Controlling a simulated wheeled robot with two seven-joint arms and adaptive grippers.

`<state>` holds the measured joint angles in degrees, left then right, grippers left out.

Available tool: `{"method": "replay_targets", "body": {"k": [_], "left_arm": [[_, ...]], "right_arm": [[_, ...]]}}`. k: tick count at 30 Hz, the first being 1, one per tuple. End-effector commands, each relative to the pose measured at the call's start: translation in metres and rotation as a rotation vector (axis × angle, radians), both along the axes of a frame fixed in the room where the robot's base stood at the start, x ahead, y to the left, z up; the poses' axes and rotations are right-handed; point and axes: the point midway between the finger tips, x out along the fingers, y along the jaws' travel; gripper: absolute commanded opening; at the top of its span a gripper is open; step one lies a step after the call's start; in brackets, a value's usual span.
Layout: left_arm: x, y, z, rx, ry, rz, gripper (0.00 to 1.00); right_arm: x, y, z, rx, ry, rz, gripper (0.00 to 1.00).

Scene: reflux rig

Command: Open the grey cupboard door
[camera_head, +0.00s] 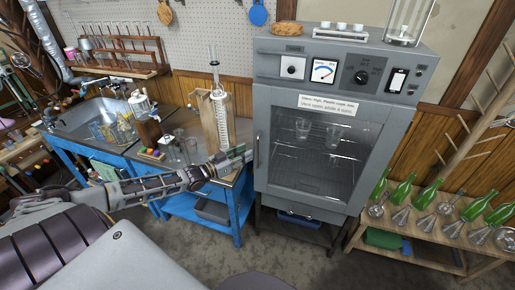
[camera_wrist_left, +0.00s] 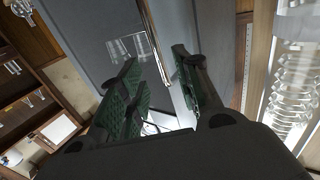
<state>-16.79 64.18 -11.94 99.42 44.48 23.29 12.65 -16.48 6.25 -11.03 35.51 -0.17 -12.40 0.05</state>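The grey cupboard (camera_head: 262,190) stands in the middle of the head view. Its glass-fronted door (camera_head: 310,193) looks closed, with a vertical handle (camera_head: 256,150) along the left edge. My left gripper (camera_head: 243,155) reaches in from the left, with its fingertips just left of the handle. In the left wrist view, my left gripper (camera_wrist_left: 162,95) shows two green-padded fingers spread apart. The metal handle (camera_wrist_left: 153,38) runs down toward the gap between them; I cannot tell whether it touches either finger. My right gripper is not in view.
A blue-framed bench (camera_head: 237,205) with glassware and a wooden stand (camera_head: 208,120) is left of the cupboard, under my left forearm. A low wooden table (camera_head: 430,235) with green bottles and flasks stands at the right. Floor in front of the cupboard is clear.

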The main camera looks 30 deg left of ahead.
Motion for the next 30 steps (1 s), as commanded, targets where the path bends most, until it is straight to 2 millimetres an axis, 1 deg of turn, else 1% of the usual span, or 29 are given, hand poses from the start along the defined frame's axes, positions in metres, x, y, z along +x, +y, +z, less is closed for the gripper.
{"method": "replay_targets", "body": {"k": [16, 30], "left_arm": [[0.024, -0.009, 0.001, 0.001, -0.003, 0.000, 0.33], [0.045, -0.016, 0.001, 0.000, -0.002, 0.000, 0.33]], "right_arm": [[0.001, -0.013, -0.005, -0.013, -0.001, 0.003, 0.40], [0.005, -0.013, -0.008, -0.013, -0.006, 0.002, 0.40]]}}
